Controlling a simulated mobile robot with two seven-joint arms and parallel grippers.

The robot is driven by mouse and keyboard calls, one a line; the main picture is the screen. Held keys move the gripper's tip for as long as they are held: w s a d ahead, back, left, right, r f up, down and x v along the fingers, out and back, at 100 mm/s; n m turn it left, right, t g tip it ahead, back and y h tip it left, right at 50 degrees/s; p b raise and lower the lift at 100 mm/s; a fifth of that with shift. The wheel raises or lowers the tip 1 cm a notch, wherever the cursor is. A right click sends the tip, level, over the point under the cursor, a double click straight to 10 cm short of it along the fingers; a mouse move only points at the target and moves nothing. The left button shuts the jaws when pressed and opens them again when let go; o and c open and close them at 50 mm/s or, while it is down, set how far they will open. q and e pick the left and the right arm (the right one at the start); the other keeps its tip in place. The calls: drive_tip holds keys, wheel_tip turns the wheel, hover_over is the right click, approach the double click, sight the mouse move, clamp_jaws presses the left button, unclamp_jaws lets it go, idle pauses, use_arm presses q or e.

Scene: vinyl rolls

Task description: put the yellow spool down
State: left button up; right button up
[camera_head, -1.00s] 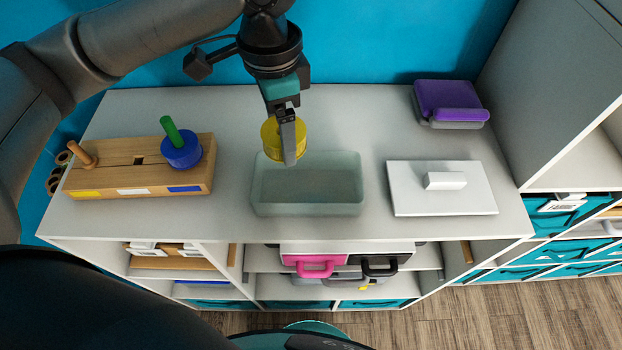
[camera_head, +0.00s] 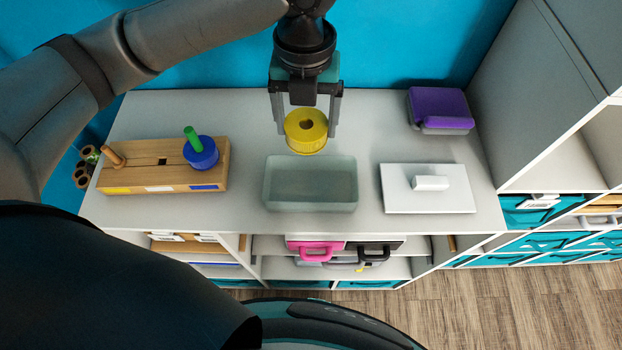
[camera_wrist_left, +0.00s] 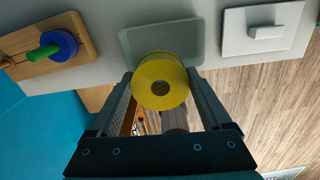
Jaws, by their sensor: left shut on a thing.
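The yellow spool (camera_head: 306,131) is held between the two fingers of my left gripper (camera_head: 306,128), just behind the translucent grey bin (camera_head: 310,205) in the head view. The spool's round end with its centre hole faces up toward the head camera. In the left wrist view the spool (camera_wrist_left: 160,82) sits between the fingertips, its upper edge overlapping the bin's lower edge (camera_wrist_left: 130,42). Its exact height above the table is hard to tell. My right gripper is not in view.
A wooden stand (camera_head: 130,177) with a blue spool (camera_head: 200,153) on a green peg stands at left. A white lid with a handle (camera_head: 400,200) lies right of the bin. A purple box (camera_head: 438,108) stands at back right. Open tabletop (camera_head: 365,125) lies right of the spool.

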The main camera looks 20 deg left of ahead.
sight(312, 187)
use_arm(q)
drive_tip(key=f+m, duration=0.2)
drive_tip(key=f, duration=0.4)
drive_tip(key=f+m, duration=0.2)
drive_tip(key=f, duration=0.4)
drive_tip(key=d+f+m, duration=0.1)
drive_tip(key=f+m, duration=0.1)
drive_tip(key=f, duration=0.4)
drive_tip(key=shift+f+p, duration=0.1)
drive_tip(key=shift+p, duration=0.2)
drive_tip(key=shift+f, duration=0.1)
drive_tip(key=o, duration=1.6)
drive_tip(key=shift+c, duration=0.2)
wheel_tip(312, 187, up, 12)
drive_tip(key=p, duration=0.1)
